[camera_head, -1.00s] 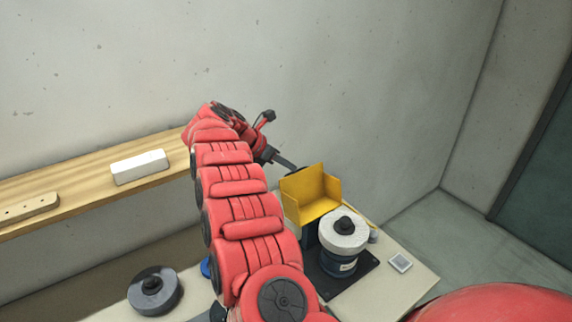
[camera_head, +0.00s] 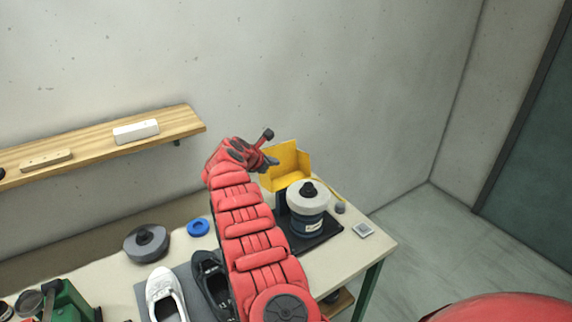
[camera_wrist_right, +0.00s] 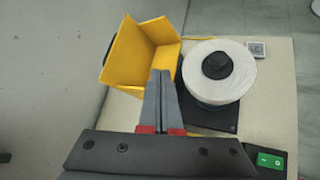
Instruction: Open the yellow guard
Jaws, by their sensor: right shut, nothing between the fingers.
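The yellow guard (camera_head: 287,160) is an angled sheet with side panels, on the far side of the grinder-like machine (camera_head: 307,224). The guard stands clear of the machine's white wheel (camera_head: 307,194), leaving the wheel's top uncovered. My right gripper (camera_head: 273,161) is at the guard's left edge in the head view. In the right wrist view its shut fingers (camera_wrist_right: 160,73) overlap the near part of the guard (camera_wrist_right: 132,48), with nothing between them; whether they touch it I cannot tell. The wheel (camera_wrist_right: 219,72) is to their right. My left gripper is not in view.
The bench (camera_head: 345,252) also carries a grey round part (camera_head: 147,243), a blue ring (camera_head: 198,227), a white shoe (camera_head: 165,296), a dark shoe (camera_head: 211,281) and a green machine (camera_head: 67,303). A wooden shelf (camera_head: 85,152) is on the wall. A green switch (camera_wrist_right: 268,160) is near the wheel.

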